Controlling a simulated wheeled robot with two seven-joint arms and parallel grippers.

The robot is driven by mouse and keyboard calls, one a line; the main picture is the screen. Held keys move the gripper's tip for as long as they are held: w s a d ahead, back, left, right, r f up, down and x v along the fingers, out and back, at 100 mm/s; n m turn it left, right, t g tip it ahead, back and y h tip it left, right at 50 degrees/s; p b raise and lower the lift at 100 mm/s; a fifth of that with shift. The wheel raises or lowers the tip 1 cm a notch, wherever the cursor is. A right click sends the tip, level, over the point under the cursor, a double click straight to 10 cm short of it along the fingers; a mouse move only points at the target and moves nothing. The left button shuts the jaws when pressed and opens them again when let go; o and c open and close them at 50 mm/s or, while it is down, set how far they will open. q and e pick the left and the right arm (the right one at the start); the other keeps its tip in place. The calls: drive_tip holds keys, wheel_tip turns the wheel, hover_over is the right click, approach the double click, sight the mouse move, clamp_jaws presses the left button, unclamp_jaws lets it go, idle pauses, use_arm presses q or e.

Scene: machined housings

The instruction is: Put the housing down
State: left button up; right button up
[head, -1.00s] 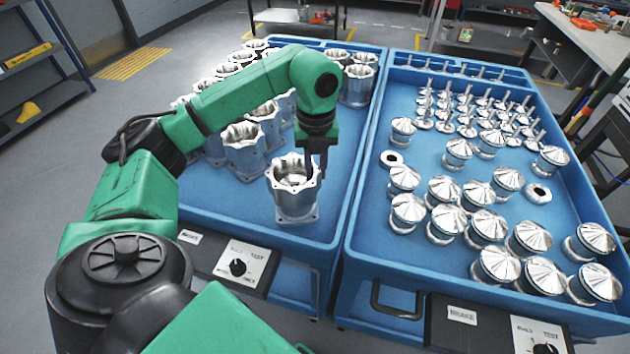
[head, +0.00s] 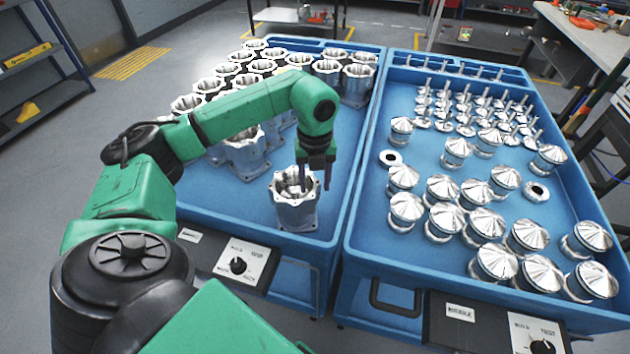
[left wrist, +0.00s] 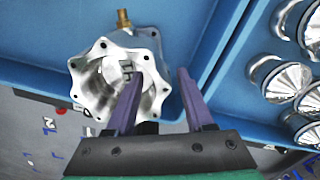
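The silver housing (head: 297,212) stands upright on the blue floor of the left tray, near its front right corner. It also shows in the left wrist view (left wrist: 158,62), with its round scalloped opening facing the camera. My left gripper (head: 315,188) is open at the housing's right side. In the left wrist view my left gripper (left wrist: 160,95) has one finger over the opening and the other outside the rim, with a gap between them. I cannot tell whether either finger touches the wall. My right gripper is not in view.
Several other housings (head: 244,152) stand behind and to the left in the same tray (head: 352,190). The right tray (head: 362,232) holds several domed metal parts (head: 485,222) and stemmed parts. Bare tray floor lies left of the housing.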

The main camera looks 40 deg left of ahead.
use_arm(q)
wheel_tip(320, 180, up, 10)
drive_tip(key=shift+r+b, duration=0.1)
drive_tip(key=shift+b, duration=0.55)
wheel_tip(320, 180, up, 2)
drive_tip(key=shift+r+p, duration=0.1)
drive_tip(key=shift+p, duration=0.45)
